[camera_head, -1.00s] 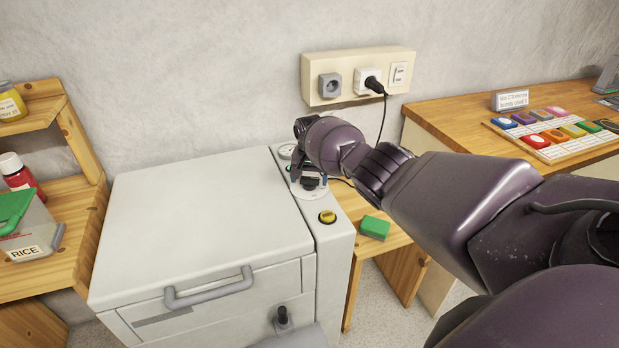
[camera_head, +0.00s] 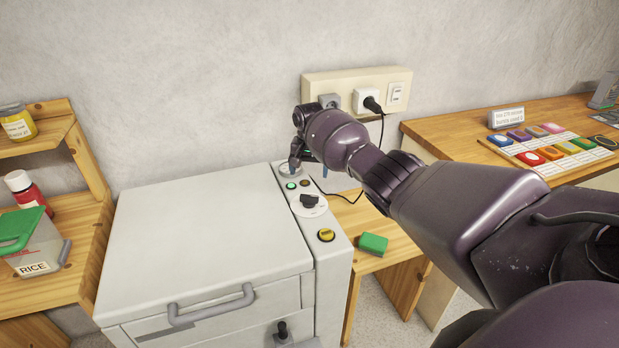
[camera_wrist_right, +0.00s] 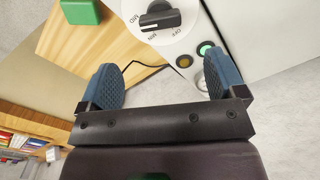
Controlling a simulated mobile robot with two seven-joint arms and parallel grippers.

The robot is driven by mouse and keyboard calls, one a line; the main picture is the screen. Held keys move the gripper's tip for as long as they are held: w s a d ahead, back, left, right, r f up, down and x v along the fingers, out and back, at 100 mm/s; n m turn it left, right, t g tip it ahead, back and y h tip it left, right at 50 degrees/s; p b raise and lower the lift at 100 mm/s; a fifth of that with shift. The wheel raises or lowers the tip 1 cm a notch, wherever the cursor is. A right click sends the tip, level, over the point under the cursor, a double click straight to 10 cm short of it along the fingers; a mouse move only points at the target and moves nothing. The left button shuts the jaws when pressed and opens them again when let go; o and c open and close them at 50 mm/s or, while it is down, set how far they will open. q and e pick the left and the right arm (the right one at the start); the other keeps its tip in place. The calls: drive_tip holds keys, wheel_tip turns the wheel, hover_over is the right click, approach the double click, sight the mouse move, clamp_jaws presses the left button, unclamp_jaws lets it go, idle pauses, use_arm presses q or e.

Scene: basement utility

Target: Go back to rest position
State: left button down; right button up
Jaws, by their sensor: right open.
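My right gripper (camera_head: 308,168) hangs above the back end of the control strip on the white machine (camera_head: 205,220). In the right wrist view its two blue pads (camera_wrist_right: 160,78) stand wide apart with nothing between them. The black dial knob (camera_head: 309,202) on its white disc is clear of the fingers; it also shows in the wrist view (camera_wrist_right: 160,17), between the MID, MIN and OFF marks. A green lit button (camera_head: 291,186) sits behind it. My left gripper is not in view.
A wall outlet box (camera_head: 357,88) with a plugged black cord is close behind my right gripper. A green block (camera_head: 373,244) lies on the low wooden shelf. A yellow knob (camera_head: 326,235) is at the strip's front. A rice container (camera_head: 38,250) stands left.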

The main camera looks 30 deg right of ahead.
drive_tip(key=shift+r, duration=0.45)
idle(0.3)
drive_tip(key=w+a+r+n+t+h, duration=0.1)
drive_tip(key=w+a+r+n+t, duration=0.3)
drive_tip(key=w+r+n+t, duration=0.35)
drive_tip(key=s+a+f+n+t+y, duration=0.1)
drive_tip(key=s+a+f+n+t, duration=0.15)
drive_tip(key=a, duration=0.35)
drive_tip(key=s+a+f+n+t+y, duration=0.1)
drive_tip(key=s+a+f+n+t, duration=0.1)
drive_tip(key=s+a+t, duration=0.25)
drive_tip(key=s+f+g, duration=0.1)
drive_tip(key=s+f, duration=0.5)
drive_tip(key=s, duration=0.7)
drive_tip(key=s+a+f+m, duration=0.1)
drive_tip(key=s+f, duration=0.6)
drive_tip(key=s, duration=0.6)
drive_tip(key=s+f+m+g+h, duration=0.1)
drive_tip(key=s+f, duration=0.5)
drive_tip(key=s, duration=0.7)
drive_tip(key=shift+s+a+f+g, duration=0.15)
drive_tip(key=shift+a+f+g, duration=0.2)
drive_tip(key=shift+f, duration=0.05)
